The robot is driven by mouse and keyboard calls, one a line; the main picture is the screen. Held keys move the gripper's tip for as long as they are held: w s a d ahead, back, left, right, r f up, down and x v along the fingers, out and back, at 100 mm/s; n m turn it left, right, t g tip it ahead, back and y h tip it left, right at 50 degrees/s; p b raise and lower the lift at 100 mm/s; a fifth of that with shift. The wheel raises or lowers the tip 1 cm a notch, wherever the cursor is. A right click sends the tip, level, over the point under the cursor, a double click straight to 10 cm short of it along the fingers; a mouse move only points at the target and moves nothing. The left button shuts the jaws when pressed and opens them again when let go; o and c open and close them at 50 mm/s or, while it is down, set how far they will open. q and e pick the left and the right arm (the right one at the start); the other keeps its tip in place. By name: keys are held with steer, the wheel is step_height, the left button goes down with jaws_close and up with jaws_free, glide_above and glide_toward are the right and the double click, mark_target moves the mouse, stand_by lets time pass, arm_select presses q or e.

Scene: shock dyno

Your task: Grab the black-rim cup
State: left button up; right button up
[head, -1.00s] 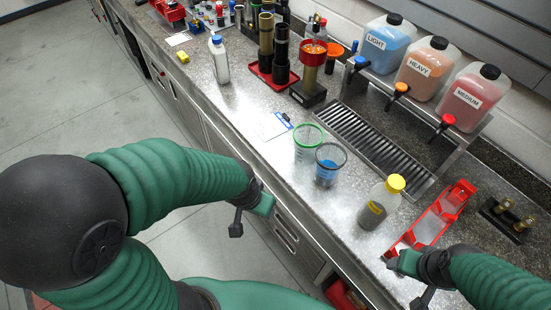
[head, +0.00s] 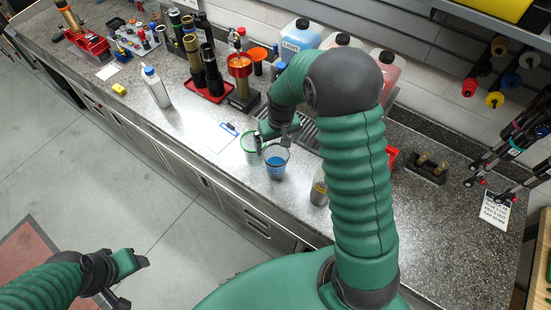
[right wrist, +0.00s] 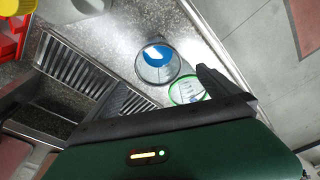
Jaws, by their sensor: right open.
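The black-rim cup (head: 276,164), clear with blue liquid inside, stands upright on the counter. The green-rim cup (head: 248,148) stands close beside it, to the upper left. My right gripper (head: 273,138) is open and empty, over the far side of the two cups. In the right wrist view the black-rim cup (right wrist: 157,64) is in clear sight, and a dark finger partly covers the green-rim cup (right wrist: 186,91). I cannot tell whether the gripper touches either cup. My left gripper (head: 127,280) is open and empty, away from the counter over the floor.
A white bottle (head: 156,88) and dark cylinders (head: 211,72) stand farther left. The counter's front strip left of the cups is mostly clear.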

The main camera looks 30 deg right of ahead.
steer(key=p, duration=0.2)
glide_toward(276, 157)
steer(key=s+a, duration=0.1)
steer(key=a, duration=0.1)
step_height(276, 157, down, 5)
steer(key=p, duration=0.2)
steer(key=shift+f+p, duration=0.1)
steer(key=shift+p, duration=0.2)
steer(key=shift+d+f, duration=0.25)
steer(key=shift+d, duration=0.05)
steer(key=shift+w+d, duration=0.1)
steer(key=shift+d, duration=0.05)
steer(key=c, duration=0.4)
steer(key=shift+a+r, duration=0.1)
steer(key=shift+a, duration=0.2)
steer(key=c, duration=1.1)
steer(key=shift+d, duration=0.15)
